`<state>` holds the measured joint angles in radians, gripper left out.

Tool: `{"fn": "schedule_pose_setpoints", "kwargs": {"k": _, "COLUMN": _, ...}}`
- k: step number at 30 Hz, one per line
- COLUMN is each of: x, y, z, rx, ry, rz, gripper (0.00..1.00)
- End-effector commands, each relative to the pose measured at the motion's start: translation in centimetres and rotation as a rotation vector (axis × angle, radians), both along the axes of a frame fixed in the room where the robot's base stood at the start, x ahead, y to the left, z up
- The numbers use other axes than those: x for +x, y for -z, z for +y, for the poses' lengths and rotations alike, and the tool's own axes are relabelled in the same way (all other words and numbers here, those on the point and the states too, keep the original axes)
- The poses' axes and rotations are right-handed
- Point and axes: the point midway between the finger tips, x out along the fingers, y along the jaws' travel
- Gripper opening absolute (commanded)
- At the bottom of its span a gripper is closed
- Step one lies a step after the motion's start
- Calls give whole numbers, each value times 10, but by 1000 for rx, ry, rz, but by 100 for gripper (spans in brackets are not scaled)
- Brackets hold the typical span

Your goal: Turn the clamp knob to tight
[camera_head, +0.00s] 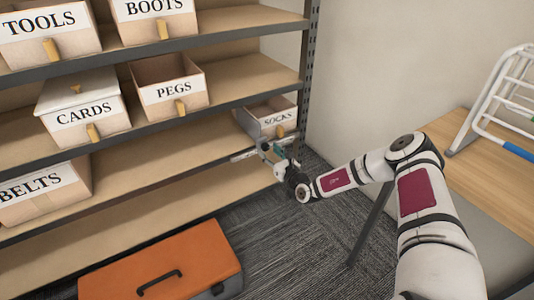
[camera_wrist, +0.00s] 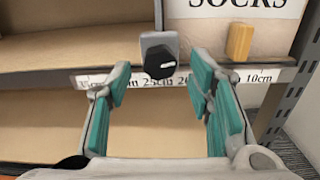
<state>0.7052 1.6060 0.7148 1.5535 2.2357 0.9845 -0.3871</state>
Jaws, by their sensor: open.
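The clamp knob (camera_wrist: 160,63) is black and round with a short white mark that points to the right in the wrist view. It sits on a grey clamp body (camera_wrist: 158,39) at the shelf's front edge, left of the SOCKS box's wooden pull. My gripper (camera_wrist: 160,80) is open, with a teal-padded finger on either side of the knob's line and a gap to each side. The knob looks to be ahead of the fingers, with no contact visible. In the head view my gripper (camera_head: 272,153) is at the shelf edge below the SOCKS box and the knob cannot be made out.
A label strip (camera_wrist: 258,76) with centimetre marks runs along the shelf edge. The SOCKS box (camera_head: 272,117) stands just behind. An orange case (camera_head: 165,265) is on the carpet below. A wooden table (camera_head: 490,135) with a white rack (camera_head: 500,90) is at right.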

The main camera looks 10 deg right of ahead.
Motion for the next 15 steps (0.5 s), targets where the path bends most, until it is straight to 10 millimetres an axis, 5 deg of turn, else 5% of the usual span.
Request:
{"fn": "schedule_pose_setpoints", "kwargs": {"k": 6, "x": 20, "y": 1, "z": 6, "rx": 0, "ry": 0, "rz": 0, "gripper": 47}}
{"fn": "schedule_pose_setpoints", "kwargs": {"k": 15, "x": 23, "y": 0, "z": 7, "rx": 1, "ry": 0, "rz": 0, "gripper": 47}}
